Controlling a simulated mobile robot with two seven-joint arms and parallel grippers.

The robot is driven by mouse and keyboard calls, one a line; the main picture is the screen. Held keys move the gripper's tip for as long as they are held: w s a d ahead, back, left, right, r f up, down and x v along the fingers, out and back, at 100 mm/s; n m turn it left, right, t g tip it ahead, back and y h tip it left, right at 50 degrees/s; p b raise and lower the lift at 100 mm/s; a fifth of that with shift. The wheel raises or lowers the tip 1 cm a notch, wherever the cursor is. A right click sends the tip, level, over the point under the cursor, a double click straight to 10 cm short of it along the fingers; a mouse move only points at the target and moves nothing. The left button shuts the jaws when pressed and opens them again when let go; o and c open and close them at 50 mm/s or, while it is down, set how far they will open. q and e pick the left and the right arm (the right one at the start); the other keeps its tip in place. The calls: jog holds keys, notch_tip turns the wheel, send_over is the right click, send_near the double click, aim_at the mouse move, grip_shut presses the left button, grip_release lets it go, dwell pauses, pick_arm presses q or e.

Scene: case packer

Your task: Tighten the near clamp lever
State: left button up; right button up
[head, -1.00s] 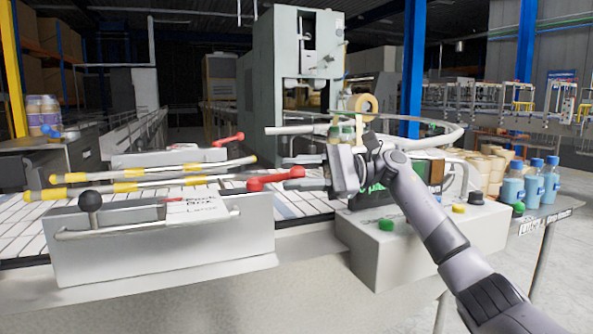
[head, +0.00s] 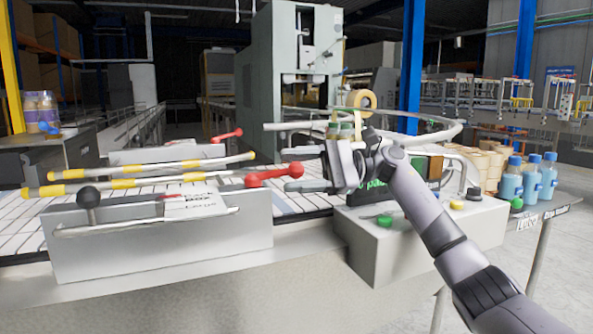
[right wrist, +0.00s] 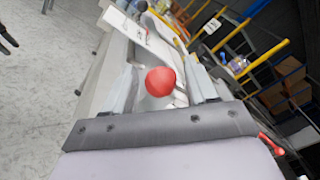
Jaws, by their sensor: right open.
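The near clamp lever (head: 268,178) is a red handle with a round knob at its right end. It sits at the right end of the near grey guide housing (head: 165,250), pointing right and slightly up. My right gripper (head: 293,172) reaches in from the right with its jaws apart at the knob. In the right wrist view, the red knob (right wrist: 160,82) lies between the two open fingers of the gripper (right wrist: 166,90), with no clear contact on either side.
A second red lever (head: 228,135) stands on the far guide. Yellow-banded rails (head: 130,182) cross above the white slatted conveyor. A grey button box (head: 400,245) with green and yellow buttons is below my right forearm. Blue-capped bottles (head: 532,180) stand at right.

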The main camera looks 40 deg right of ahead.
jog(key=b+v, duration=0.1)
jog(key=v, duration=0.6)
jog(key=shift+w, duration=0.1)
